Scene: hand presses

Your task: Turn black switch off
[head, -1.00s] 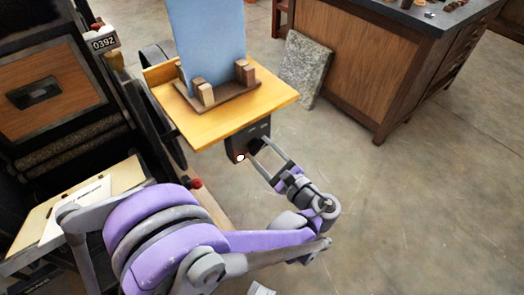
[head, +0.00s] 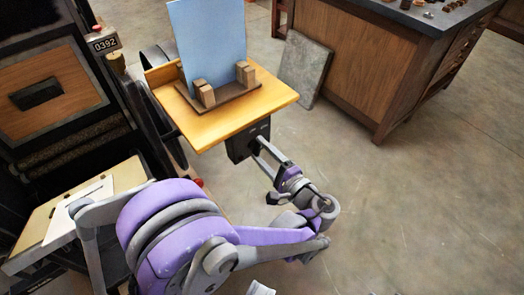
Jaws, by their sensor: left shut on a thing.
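A black switch box (head: 240,145) hangs under the front edge of a yellow wooden shelf (head: 205,130). My left gripper (head: 257,150) reaches it from the lower right, with its two grey fingers at the box's right side. It is shut on the black switch there; the fingertips and the box hide the switch itself, so its position cannot be told.
A blue panel (head: 208,45) stands between wooden blocks on the shelf. A grey slab (head: 303,68) leans against a wooden cabinet (head: 350,70) behind. A dark press (head: 55,90) stands at the left. The floor at right is clear.

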